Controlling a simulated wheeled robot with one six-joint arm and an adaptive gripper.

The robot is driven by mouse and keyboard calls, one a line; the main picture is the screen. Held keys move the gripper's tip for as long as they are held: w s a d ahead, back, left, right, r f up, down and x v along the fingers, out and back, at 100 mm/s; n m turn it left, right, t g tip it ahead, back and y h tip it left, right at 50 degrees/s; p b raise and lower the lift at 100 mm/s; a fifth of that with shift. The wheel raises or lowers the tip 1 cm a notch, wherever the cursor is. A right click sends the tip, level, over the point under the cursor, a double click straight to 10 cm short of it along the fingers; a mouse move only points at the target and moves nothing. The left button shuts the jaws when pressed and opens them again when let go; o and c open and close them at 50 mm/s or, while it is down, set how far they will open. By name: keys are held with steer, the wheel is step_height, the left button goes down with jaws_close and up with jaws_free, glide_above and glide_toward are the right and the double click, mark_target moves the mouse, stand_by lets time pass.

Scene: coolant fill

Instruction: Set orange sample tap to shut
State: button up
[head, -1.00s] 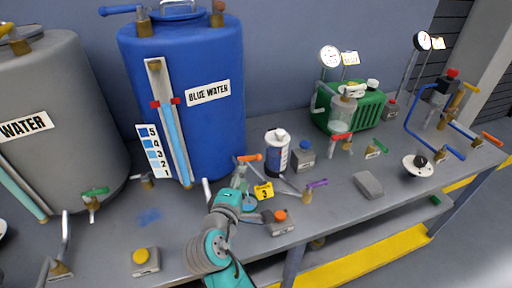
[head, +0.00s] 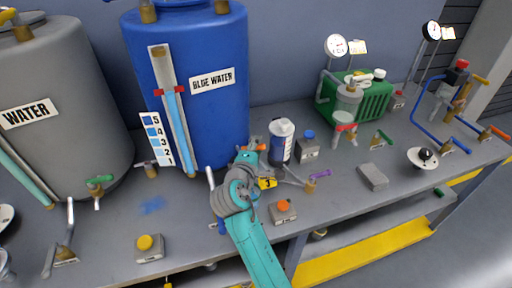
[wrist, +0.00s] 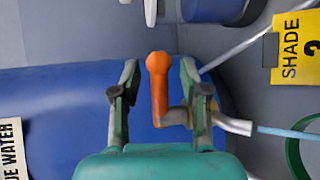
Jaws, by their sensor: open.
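The orange sample tap (wrist: 158,88) is in the wrist view, in front of the blue tank (wrist: 60,115). Its orange lever runs up the picture from a brass-coloured body, and a grey spout points right. A thin light-blue strip (wrist: 290,134) extends past the spout end. My gripper (wrist: 157,75) is open, with one finger on each side of the lever; a gap shows on both sides. In the head view my gripper (head: 250,156) is at the foot of the blue tank (head: 215,120). It hides most of the tap, leaving a bit of orange (head: 262,147) visible.
A yellow number sign (head: 267,183) stands close beside my gripper. A white bottle (head: 282,142), a purple-handled tap (head: 318,176) and an orange-button box (head: 283,211) are to the right. The grey water tank (head: 60,125) is at left.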

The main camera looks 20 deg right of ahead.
jaws_close()
steer(key=shift+n+y, duration=0.3)
steer(key=shift+w+d+t+y, duration=0.1)
steer(key=shift+w+t+y, duration=0.05)
steer(key=shift+t+y, duration=0.2)
steer(key=shift+w+n+t+y, duration=0.2)
steer(key=shift+n+t+y, duration=0.15)
steer(key=shift+n+y, duration=0.45)
jaws_free()
